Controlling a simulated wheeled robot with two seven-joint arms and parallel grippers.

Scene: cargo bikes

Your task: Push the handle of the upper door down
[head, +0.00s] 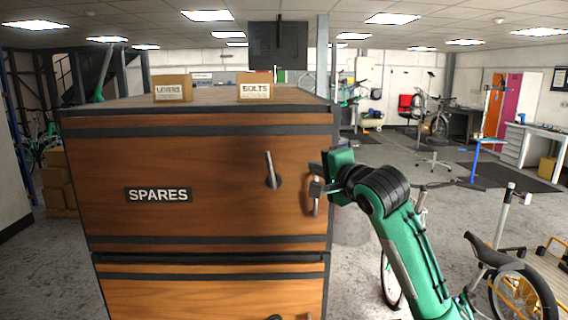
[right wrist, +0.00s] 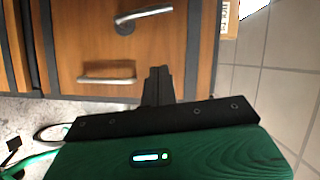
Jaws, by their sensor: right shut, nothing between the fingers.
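The upper door (head: 220,160) of the wooden cabinet is shut and bears a SPARES label. Its lever handle (head: 269,168) is silver on a dark round base and points nearly straight up. The lever also shows in the right wrist view (right wrist: 145,14). A fixed silver bar pull (head: 316,204) stands to the right of it, and it shows in the right wrist view (right wrist: 107,79). My right gripper (head: 316,186) is shut and empty in front of the door's right edge, to the right of the lever and apart from it. The right wrist view shows its closed fingers (right wrist: 157,85). My left gripper is out of view.
A LEVERS box (head: 172,88) and a BOLTS box (head: 254,86) stand on the cabinet top. A lower door (head: 200,297) is below. A bicycle (head: 510,280) stands at the right. Open floor (head: 400,155) lies behind my right arm.

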